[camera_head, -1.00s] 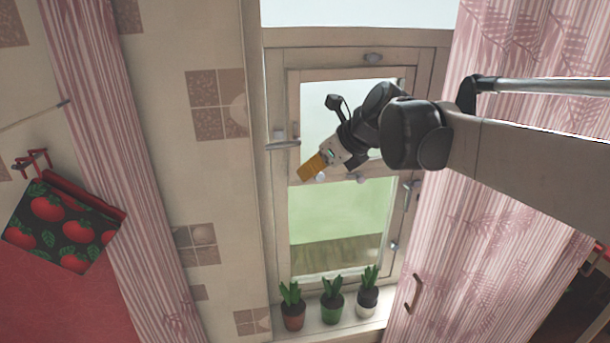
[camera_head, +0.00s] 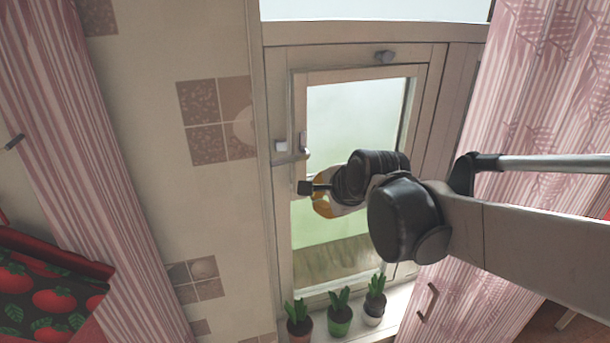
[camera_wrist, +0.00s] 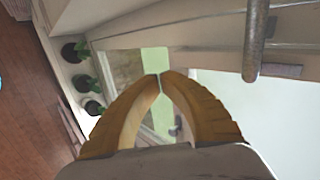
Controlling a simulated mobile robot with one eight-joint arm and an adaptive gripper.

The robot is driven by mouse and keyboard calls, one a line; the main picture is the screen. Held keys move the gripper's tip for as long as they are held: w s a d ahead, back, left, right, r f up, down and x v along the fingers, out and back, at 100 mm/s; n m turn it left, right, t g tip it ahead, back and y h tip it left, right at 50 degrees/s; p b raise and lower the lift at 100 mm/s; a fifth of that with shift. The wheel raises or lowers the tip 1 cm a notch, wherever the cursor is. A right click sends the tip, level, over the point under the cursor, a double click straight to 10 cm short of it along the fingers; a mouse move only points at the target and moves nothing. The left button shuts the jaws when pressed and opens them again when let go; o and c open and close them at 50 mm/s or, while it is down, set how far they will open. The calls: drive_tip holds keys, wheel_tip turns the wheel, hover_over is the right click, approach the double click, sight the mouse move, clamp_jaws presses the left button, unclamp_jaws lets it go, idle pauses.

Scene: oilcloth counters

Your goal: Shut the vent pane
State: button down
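My gripper (camera_head: 322,207) is in front of the pane's lower left part, below the handle, partly hidden by my wrist. In the wrist view its yellow fingers (camera_wrist: 162,77) meet at the tips with nothing between them. A metal handle bar (camera_wrist: 257,40) is close by at upper right there.
Three potted plants (camera_head: 340,320) stand on the sill below. Pink striped curtains hang at left (camera_head: 70,130) and right (camera_head: 530,110). A tiled wall (camera_head: 200,130) is left of the window. A tomato-patterned item (camera_head: 45,285) is at lower left.

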drive_tip(key=w, duration=0.1)
drive_tip(key=w+a+f, duration=0.1)
drive_tip(key=w, duration=0.1)
drive_tip(key=w+a+p, duration=0.1)
drive_tip(key=w, duration=0.1)
drive_tip(key=shift+w+f, duration=0.15)
drive_tip(key=shift+f, duration=0.1)
drive_tip(key=w, duration=0.1)
drive_tip(key=w+a, duration=0.1)
drive_tip(key=w+b, duration=0.1)
drive_tip(key=w, duration=0.1)
drive_tip(key=shift+w+a, duration=0.1)
drive_tip(key=shift+a, duration=0.3)
drive_tip(key=shift+d, duration=0.1)
